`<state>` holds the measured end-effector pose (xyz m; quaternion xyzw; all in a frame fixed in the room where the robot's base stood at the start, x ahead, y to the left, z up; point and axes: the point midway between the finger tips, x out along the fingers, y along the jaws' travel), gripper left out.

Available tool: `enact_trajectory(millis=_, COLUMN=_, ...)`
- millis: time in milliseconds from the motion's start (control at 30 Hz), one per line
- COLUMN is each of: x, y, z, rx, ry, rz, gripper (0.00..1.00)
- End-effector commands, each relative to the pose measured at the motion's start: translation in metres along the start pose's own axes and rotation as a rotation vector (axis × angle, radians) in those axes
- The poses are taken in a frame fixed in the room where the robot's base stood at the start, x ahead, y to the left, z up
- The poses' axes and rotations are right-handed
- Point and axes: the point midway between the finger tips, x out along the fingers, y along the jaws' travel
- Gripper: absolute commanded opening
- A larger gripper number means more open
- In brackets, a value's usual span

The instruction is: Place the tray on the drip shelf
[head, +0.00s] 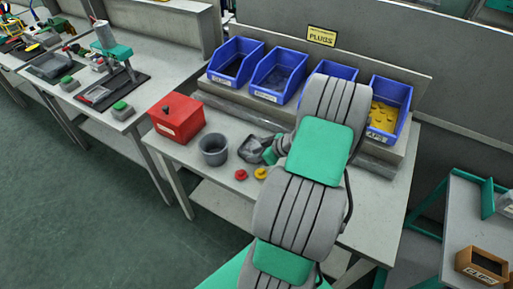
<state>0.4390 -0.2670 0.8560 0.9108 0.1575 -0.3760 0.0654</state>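A shallow dark grey tray (50,67) lies on the left bench. No label marks it as the task's tray. My gripper (262,152) is over the middle bench, right of a grey cup, mostly hidden by my arm. A dark grey piece (250,149) shows at its end; I cannot tell whether it is a held thing or part of the gripper. The finger opening is not visible. No surface is marked as the drip shelf; a low shelf (222,203) shows under the middle bench.
Blue bins stand on a raised ledge (228,98) behind my arm; the right one (391,105) holds yellow parts. A red box (176,119), grey cup (214,150), red plug (240,175) and yellow plug (261,173) are on the bench. A clips box (484,264) is at right.

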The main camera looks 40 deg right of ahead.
Motion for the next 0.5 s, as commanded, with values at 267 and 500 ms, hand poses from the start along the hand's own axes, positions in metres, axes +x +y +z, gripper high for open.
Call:
enact_trajectory(millis=267, x=0.023, y=0.000, z=0.000, rx=0.000, ry=-0.001, rz=0.001, gripper=0.29)
enact_trajectory(millis=500, x=0.022, y=0.000, z=0.000, rx=0.000, ry=-0.002, rz=0.000, gripper=0.18)
